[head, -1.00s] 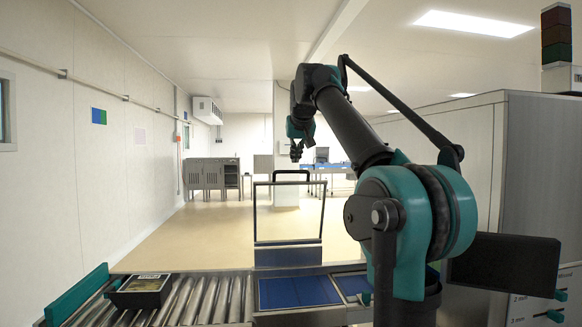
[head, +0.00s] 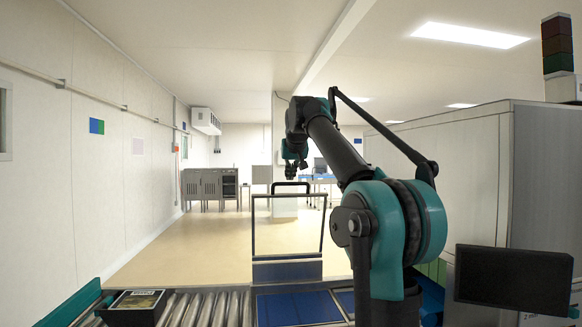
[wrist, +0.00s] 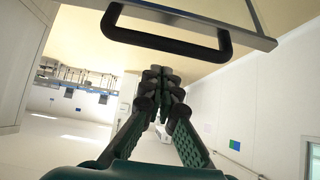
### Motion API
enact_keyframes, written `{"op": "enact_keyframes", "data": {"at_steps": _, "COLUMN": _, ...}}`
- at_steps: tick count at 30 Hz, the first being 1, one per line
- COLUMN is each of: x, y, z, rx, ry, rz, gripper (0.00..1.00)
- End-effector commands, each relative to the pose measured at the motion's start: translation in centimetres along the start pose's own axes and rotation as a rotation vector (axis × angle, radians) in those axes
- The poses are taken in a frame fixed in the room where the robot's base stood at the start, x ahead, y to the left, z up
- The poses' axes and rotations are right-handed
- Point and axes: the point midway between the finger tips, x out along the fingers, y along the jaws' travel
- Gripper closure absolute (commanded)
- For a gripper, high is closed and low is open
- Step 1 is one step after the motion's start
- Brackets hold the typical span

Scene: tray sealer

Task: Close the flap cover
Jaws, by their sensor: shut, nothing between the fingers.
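The flap cover (head: 287,271) stands open and upright behind the conveyor, a clear panel in a thin dark frame. Its black handle (head: 291,186) is on the top edge. The handle also shows large in the wrist view (wrist: 165,42), above my fingertips in the picture. My gripper (head: 291,175) is just above the handle in the head view. In the wrist view my gripper (wrist: 162,78) has its fingers together with nothing between them. It appears apart from the handle; the exact gap is hard to tell.
A roller conveyor (head: 205,308) runs along the front, with a black tray (head: 135,306) at its left. Blue plates (head: 285,308) lie in front of the cover. A dark screen (head: 514,280) and a large cabinet (head: 470,170) stand at the right.

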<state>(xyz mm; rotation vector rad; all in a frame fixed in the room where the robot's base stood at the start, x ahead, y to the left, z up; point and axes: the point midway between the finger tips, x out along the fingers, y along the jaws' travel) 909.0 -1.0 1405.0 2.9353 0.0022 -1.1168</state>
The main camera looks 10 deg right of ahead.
Motion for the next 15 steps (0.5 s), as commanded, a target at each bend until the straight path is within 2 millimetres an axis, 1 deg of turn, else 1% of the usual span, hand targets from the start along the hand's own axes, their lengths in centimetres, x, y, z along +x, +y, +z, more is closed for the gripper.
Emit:
{"op": "enact_keyframes", "data": {"at_steps": 1, "x": -0.4, "y": 0.0, "z": 0.7, "rx": 0.0, "ry": 0.0, "rz": 0.0, "gripper": 1.0}}
{"op": "enact_keyframes", "data": {"at_steps": 6, "x": -0.9, "y": 0.0, "z": 2.1, "rx": -0.001, "ry": 0.0, "rz": 0.0, "gripper": 1.0}}
{"op": "enact_keyframes", "data": {"at_steps": 10, "x": -1.1, "y": 0.0, "z": 2.7, "rx": -0.001, "ry": 0.0, "rz": 0.0, "gripper": 1.0}}
{"op": "enact_keyframes", "data": {"at_steps": 15, "x": -1.1, "y": 0.0, "z": 2.9, "rx": -0.001, "ry": 0.0, "rz": 0.0, "gripper": 1.0}}
